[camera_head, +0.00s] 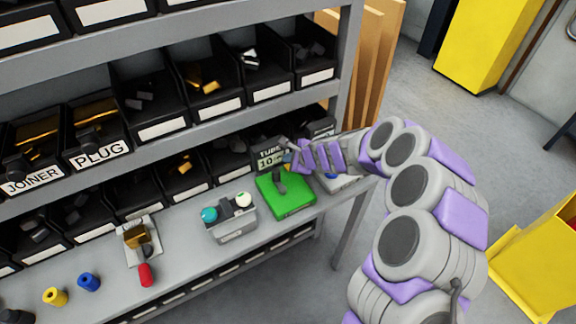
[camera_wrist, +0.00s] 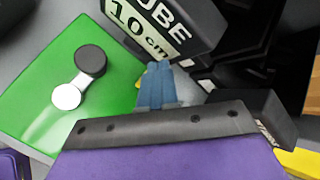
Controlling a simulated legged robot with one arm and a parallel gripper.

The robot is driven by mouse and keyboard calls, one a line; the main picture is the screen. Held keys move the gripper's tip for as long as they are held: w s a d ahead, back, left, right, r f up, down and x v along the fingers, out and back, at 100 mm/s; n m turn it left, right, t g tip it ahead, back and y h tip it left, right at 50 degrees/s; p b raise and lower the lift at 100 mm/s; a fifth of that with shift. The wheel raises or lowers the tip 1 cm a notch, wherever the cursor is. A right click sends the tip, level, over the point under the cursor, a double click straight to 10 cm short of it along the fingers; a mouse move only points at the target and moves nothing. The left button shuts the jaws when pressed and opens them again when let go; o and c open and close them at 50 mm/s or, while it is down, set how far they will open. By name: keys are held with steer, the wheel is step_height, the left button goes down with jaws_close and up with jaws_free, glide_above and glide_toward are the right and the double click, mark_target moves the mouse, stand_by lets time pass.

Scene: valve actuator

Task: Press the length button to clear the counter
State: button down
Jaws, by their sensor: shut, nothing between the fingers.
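My gripper (camera_head: 288,152) reaches in from the right, over the back right of the bench. In the wrist view its blue fingertips (camera_wrist: 156,85) are together, with nothing between them. They appear just in front of a black sign reading "TUBE 10 cm" (camera_wrist: 150,25), also in the head view (camera_head: 267,158); I cannot tell whether they touch it. Beside them is a green unit (camera_head: 298,199) with a dark-knobbed lever (camera_wrist: 80,80). A grey box (camera_head: 232,226) has a teal button (camera_head: 209,214) and a white button (camera_head: 243,199). No button is readably labelled "length".
A grey device (camera_head: 340,183) sits right of the green unit, partly hidden by my arm. Black bins (camera_head: 158,128) fill the shelves behind. A small fixture with a red handle (camera_head: 145,275) and yellow (camera_head: 55,296) and blue (camera_head: 88,282) cylinders are at left.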

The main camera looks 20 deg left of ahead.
steer(key=shift+d+r, duration=0.1)
steer(key=shift+d, duration=0.25)
steer(key=shift+a+f+b, duration=0.3)
steer(key=shift+f, duration=0.15)
steer(key=shift+d, duration=0.15)
steer(key=shift+s+f+b, duration=0.1)
steer(key=shift+f+b, duration=0.3)
steer(key=shift+f, duration=0.05)
stand_by(0.5)
steer(key=shift+r, duration=0.15)
steer(key=shift+r+p, duration=0.8)
steer(key=shift+p, duration=0.05)
steer(key=shift+r+p, duration=2.1)
steer(key=shift+r, duration=0.4)
